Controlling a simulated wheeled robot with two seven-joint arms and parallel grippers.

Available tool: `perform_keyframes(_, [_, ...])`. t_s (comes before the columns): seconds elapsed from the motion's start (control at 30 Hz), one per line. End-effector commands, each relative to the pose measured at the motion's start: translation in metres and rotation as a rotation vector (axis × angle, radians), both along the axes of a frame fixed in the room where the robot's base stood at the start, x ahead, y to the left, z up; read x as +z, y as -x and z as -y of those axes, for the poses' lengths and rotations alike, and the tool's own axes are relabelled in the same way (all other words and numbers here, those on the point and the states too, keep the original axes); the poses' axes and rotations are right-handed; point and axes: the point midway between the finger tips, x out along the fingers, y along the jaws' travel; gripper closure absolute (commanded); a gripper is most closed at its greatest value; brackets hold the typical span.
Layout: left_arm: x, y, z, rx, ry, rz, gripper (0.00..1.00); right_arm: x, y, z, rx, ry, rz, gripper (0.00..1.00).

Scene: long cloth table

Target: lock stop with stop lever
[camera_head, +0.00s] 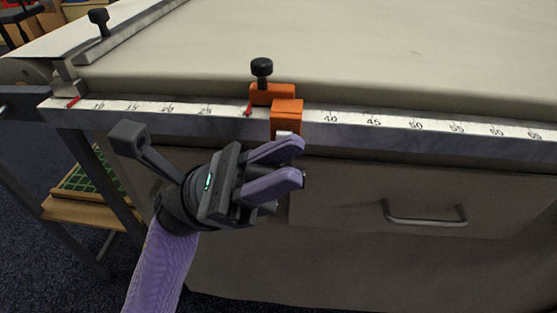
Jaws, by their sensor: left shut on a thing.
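The orange stop (287,112) sits on the ruler rail (385,128), between about the 25 and 40 marks. A black knob (262,68) stands on its rear part. A small pale metal piece (284,134) shows at the stop's lower front. My left gripper (302,163) is just below and in front of the stop, its purple fingers pointing right. It is shut on the stop lever, which is mostly hidden between and behind the fingers. The lever's exact angle cannot be told. My right gripper is out of view.
The cloth-covered table (380,55) stretches behind the rail. A drawer front with a metal handle (425,218) is below, to the right of the gripper. A second black knob (99,17) is at the back left. A wooden stool (88,205) stands at left.

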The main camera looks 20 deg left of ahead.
Motion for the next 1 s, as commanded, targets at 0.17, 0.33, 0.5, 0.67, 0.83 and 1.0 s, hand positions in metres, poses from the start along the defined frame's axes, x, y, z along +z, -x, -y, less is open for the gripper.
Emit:
perform_keyframes(0.17, [-0.004, -0.001, 0.001, -0.001, -0.008, -0.007, 1.0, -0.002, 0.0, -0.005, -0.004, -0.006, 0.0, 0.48])
perform_keyframes(0.33, [-0.005, -0.001, 0.001, -0.002, -0.009, -0.008, 0.55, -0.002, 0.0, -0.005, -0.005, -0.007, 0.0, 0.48])
perform_keyframes(0.5, [-0.004, -0.001, 0.001, -0.001, -0.007, -0.008, 0.39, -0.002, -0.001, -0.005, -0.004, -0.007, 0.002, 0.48])
perform_keyframes(0.67, [-0.003, -0.001, 0.001, -0.001, -0.005, -0.006, 0.39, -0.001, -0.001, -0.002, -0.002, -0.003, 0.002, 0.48])
perform_keyframes(0.83, [-0.016, -0.001, -0.012, 0.001, -0.005, -0.01, 0.39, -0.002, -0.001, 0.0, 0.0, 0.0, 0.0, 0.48])
perform_keyframes(1.0, [-0.046, 0.0, -0.044, 0.0, -0.005, -0.011, 0.39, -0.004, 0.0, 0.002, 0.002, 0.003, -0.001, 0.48])
